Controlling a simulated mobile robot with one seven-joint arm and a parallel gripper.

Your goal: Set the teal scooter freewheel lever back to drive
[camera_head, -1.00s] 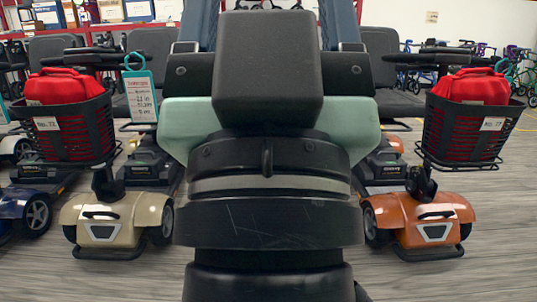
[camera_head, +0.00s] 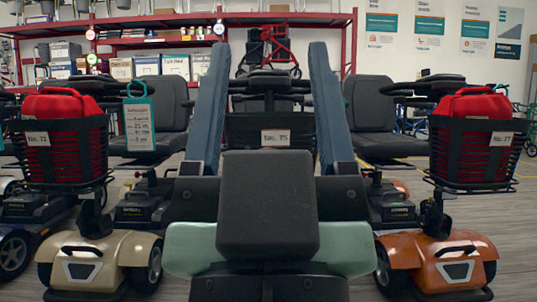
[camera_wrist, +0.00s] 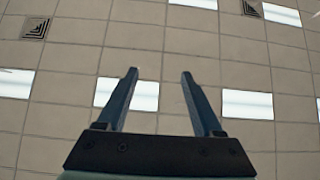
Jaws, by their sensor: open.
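My gripper (camera_head: 266,48) points upward in front of the head camera, its two blue fingers wide apart with nothing between them. In the wrist view the open gripper (camera_wrist: 159,73) is seen against the ceiling. No teal scooter body and no freewheel lever can be made out. A scooter with a black basket labelled No. 75 (camera_head: 275,137) stands straight ahead, seen between the fingers. Its lower body is hidden behind my arm, so its colour cannot be told.
A cream scooter (camera_head: 103,262) with a red bag (camera_head: 62,103) stands at left, and an orange scooter (camera_head: 437,262) with a red bag (camera_head: 472,100) at right. A dark blue scooter (camera_head: 14,250) is at far left. A teal tag (camera_head: 138,125) hangs near the cream one. Red shelving (camera_head: 180,20) stands behind.

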